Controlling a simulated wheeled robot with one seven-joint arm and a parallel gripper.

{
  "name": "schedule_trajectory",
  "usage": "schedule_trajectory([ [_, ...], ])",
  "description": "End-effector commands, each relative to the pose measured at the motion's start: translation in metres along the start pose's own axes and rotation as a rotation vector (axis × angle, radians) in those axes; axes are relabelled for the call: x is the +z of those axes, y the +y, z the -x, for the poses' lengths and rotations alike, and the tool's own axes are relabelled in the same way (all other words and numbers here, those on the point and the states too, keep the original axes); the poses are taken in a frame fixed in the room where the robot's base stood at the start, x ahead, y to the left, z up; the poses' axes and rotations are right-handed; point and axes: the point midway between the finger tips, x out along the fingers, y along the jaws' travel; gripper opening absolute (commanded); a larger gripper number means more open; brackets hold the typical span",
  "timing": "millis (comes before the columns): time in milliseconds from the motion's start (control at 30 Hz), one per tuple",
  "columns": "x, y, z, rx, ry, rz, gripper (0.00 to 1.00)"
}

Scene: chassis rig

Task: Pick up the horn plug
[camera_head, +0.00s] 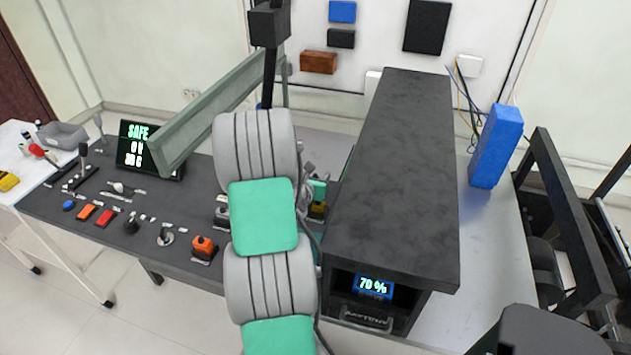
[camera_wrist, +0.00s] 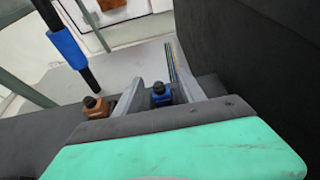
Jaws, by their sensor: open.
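I see no readable label that marks the horn plug, so I cannot tell which piece it is. In the wrist view a blue plug (camera_wrist: 161,95) with a black top shows between the two grey fingers of my gripper (camera_wrist: 156,76). The gripper is open and seems to hold nothing. An orange-brown plug (camera_wrist: 96,108) with a black top stands to the left, just outside the left finger. The lower parts of both plugs are hidden behind the gripper body. In the head view my arm hides most of this spot and the fingers.
A tall dark box (camera_head: 412,150) with a "70 %" display (camera_head: 373,287) rises close to my arm's right. A grey-green rail (camera_head: 215,110) slants behind it. The dark bench panel (camera_head: 60,200) carries switches and an orange block (camera_head: 204,246). A blue block (camera_head: 496,147) stands at right.

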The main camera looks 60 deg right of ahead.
Motion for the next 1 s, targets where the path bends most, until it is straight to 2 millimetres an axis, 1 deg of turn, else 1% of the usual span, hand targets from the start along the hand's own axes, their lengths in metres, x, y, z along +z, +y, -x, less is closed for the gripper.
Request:
schedule_trajectory([
  [200,-0.0001,0.0006,-0.0018,0.001,0.0,-0.001,0.47],
  [767,-0.0003,0.0007,-0.0014,0.001,0.001,-0.001,0.01],
  [800,-0.0003,0.0007,-0.0014,0.001,0.001,-0.001,0.0],
  [1000,-0.0003,0.0007,-0.0014,0.001,0.001,-0.001,0.0],
])
